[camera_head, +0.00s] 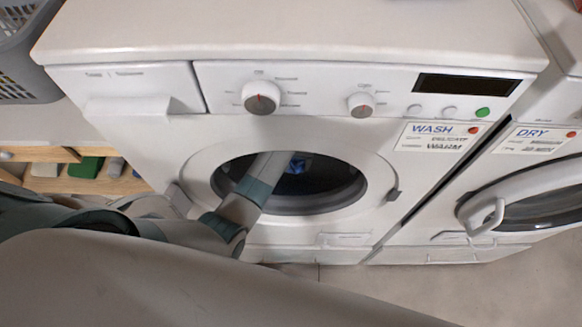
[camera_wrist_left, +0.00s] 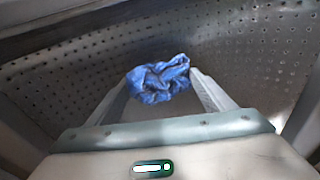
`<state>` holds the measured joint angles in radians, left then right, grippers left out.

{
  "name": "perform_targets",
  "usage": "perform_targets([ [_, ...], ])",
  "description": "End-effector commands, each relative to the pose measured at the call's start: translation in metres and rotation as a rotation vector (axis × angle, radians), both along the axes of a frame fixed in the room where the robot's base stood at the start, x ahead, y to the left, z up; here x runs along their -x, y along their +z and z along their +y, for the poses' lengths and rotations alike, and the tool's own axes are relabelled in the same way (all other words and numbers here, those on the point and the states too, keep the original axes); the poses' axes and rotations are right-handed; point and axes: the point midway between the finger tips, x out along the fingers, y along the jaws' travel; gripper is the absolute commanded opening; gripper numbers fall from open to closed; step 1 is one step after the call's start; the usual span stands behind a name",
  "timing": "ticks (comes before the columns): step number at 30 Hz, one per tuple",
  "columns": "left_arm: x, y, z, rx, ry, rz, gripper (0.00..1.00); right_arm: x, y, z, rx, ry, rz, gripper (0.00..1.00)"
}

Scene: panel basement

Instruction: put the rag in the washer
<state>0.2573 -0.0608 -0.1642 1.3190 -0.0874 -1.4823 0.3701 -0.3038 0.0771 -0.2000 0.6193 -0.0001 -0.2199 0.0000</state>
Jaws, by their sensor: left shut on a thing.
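The washer (camera_head: 380,62) is the white machine labelled WASH, with its round front opening (camera_head: 330,208) uncovered. My left arm reaches into that opening. In the left wrist view, my left gripper (camera_wrist_left: 160,82) is inside the perforated drum (camera_wrist_left: 243,58). It is shut on the crumpled blue rag (camera_wrist_left: 158,78), which is pinched between the two fingertips. In the head view the rag (camera_head: 297,164) is a small blue patch in the dark opening, and the fingers are hard to make out there. My right gripper is in neither view.
A dryer (camera_head: 530,190) labelled DRY stands close on the right, its round door shut. A grey basket (camera_head: 28,62) is at the upper left. A wooden shelf (camera_head: 75,183) with several small items is at the left. The rim of the opening surrounds my left arm.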

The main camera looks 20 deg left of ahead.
Motion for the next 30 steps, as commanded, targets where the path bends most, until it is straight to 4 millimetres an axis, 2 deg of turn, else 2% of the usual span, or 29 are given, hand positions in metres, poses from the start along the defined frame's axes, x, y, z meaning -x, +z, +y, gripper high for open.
perform_targets([
  [11,0.0,-0.003,0.0,0.0,0.0,-0.001,0.54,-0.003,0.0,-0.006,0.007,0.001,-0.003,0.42],
  [22,0.0,-0.038,0.0,0.0,0.001,0.002,0.54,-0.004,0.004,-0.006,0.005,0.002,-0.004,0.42],
  [30,0.0,-0.044,0.0,0.001,0.001,-0.001,0.54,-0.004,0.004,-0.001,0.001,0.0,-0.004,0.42],
])
